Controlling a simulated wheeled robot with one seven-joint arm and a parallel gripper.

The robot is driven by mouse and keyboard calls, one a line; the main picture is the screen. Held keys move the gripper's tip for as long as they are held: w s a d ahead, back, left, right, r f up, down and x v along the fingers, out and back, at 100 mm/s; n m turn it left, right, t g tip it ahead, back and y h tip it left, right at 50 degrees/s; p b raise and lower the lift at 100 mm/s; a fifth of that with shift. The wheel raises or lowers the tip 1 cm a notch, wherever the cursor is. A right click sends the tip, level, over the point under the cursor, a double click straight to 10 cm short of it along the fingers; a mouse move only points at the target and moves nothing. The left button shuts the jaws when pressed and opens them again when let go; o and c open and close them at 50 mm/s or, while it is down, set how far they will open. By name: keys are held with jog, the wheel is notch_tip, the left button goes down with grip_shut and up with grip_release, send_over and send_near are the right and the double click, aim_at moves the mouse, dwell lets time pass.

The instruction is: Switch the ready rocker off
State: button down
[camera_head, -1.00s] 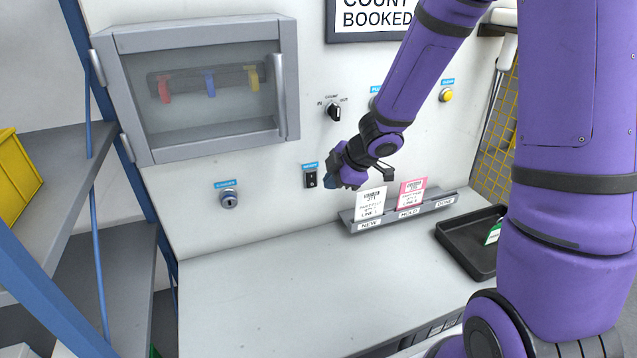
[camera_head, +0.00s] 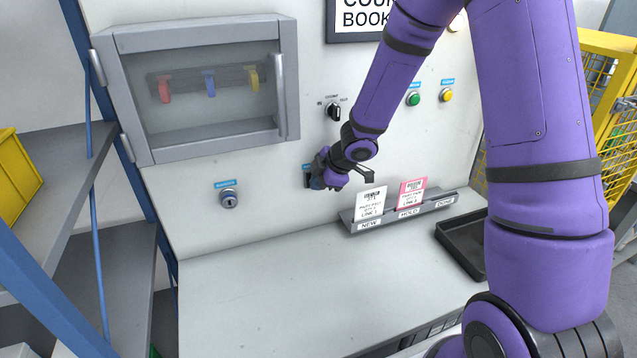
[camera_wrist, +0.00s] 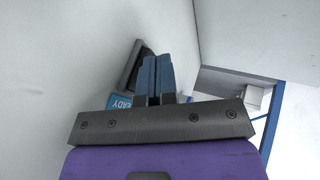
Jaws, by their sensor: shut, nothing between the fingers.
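The ready rocker is a small black switch on the white wall panel. In the head view my gripper (camera_head: 318,181) covers most of it, leaving only a dark edge showing. In the wrist view the rocker's black body (camera_wrist: 137,66) is beside my shut blue fingertips (camera_wrist: 157,62), with its blue label (camera_wrist: 120,103) reading "...EADY" partly hidden. The fingers are together, empty, and at or very near the rocker; I cannot tell whether they touch it. The rocker's position is hidden.
A key switch (camera_head: 228,197) sits to the left, and a selector knob (camera_head: 334,111) above. A rack (camera_head: 408,214) with a white and a pink card stands right of my gripper. A glass-fronted cabinet (camera_head: 200,85) is upper left. The worktop (camera_head: 300,290) below is clear.

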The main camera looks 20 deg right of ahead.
jog(key=shift+w+f, duration=0.1)
jog(key=shift+w, duration=0.15)
dwell(0.3)
jog(key=shift+r, duration=0.85)
